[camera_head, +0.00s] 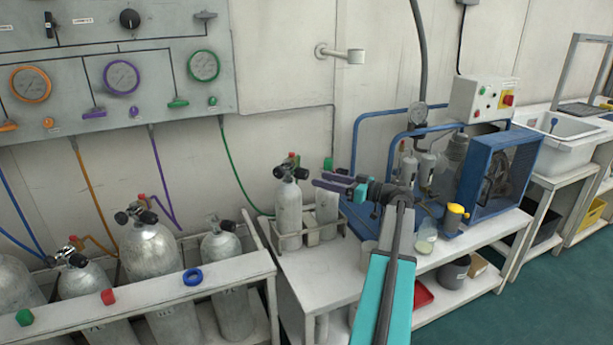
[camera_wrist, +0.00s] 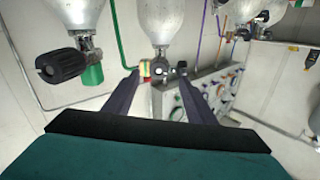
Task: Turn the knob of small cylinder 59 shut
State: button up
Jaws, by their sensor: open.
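Two small grey cylinders stand in a wire rack on the white bench. The left one (camera_head: 288,212) has a black valve knob (camera_head: 301,172) and a red piece on top. The right one (camera_head: 327,212) has a green piece on top and is partly behind my gripper. No number is readable, so I cannot tell which is 59. My gripper (camera_head: 318,180) is open and empty, pointing left at the left cylinder's valve. In the wrist view, upside down, that valve (camera_wrist: 160,68) appears between my fingers (camera_wrist: 161,97), beyond the tips. The other cylinder's black knob (camera_wrist: 62,66) is left of them.
Larger cylinders (camera_head: 150,255) stand in a white rack at left, below the gauge panel (camera_head: 115,65). A blue-framed compressor (camera_head: 495,172) and a yellow-topped cup (camera_head: 455,214) are to the right. A green hose (camera_head: 235,165) hangs behind the left small cylinder.

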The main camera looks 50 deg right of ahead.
aim_at(307, 175)
jog(key=shift+x, duration=3.8)
